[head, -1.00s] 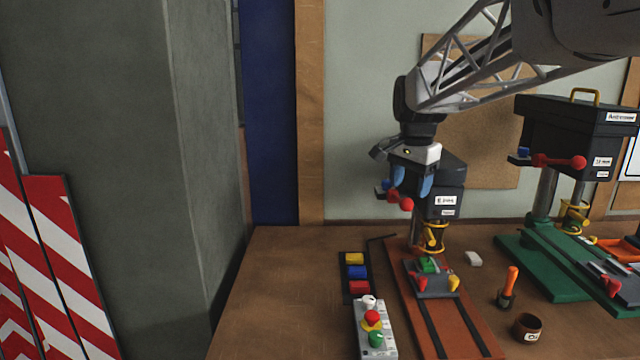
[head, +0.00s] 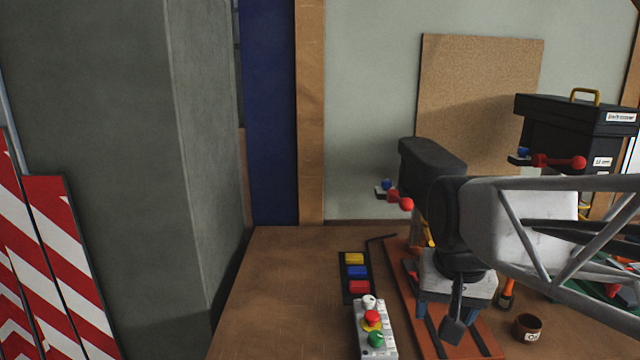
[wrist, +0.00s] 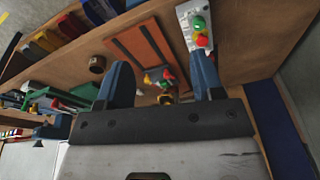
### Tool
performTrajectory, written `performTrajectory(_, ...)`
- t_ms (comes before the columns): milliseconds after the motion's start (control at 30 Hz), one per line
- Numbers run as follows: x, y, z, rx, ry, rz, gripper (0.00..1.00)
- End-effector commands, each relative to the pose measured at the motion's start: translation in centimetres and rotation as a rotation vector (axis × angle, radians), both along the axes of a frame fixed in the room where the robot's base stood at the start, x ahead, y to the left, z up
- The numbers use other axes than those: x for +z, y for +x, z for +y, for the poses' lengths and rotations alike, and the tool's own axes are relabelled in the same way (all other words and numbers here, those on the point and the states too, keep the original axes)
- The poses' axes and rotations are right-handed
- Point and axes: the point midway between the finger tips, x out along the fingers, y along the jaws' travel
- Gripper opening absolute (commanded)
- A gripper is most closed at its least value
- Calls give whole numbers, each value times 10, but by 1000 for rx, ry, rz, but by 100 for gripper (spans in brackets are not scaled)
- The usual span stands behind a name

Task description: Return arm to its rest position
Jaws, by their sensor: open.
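My gripper (head: 455,308) is in the lower right of the head view, in front of the red-brown machine base (head: 402,285), which it partly hides. In the wrist view its two blue fingers stand wide apart, and the gripper (wrist: 163,78) is open with nothing held between them. Beyond the fingers the wrist view shows the base (wrist: 140,45) with small red, green and yellow parts. My arm reaches in from the right edge of the head view. The machine's dark head (head: 430,158) shows above the gripper, with a red-knobbed lever (head: 400,200) at its left.
A control box (head: 374,330) with red and green buttons stands left of the base. Behind it is a black tray (head: 345,285) with yellow, blue and red blocks. A brown cup (head: 527,327) stands at right. The left bench is clear.

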Motion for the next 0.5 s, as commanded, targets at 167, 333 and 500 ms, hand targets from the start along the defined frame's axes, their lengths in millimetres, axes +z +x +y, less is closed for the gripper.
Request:
performTrajectory(167,-28,-44,1,102,-22,-16,61)
performTrajectory(333,-46,-70,1,169,-37,-24,61)
performTrajectory(500,-54,-80,2,197,-44,-28,61)
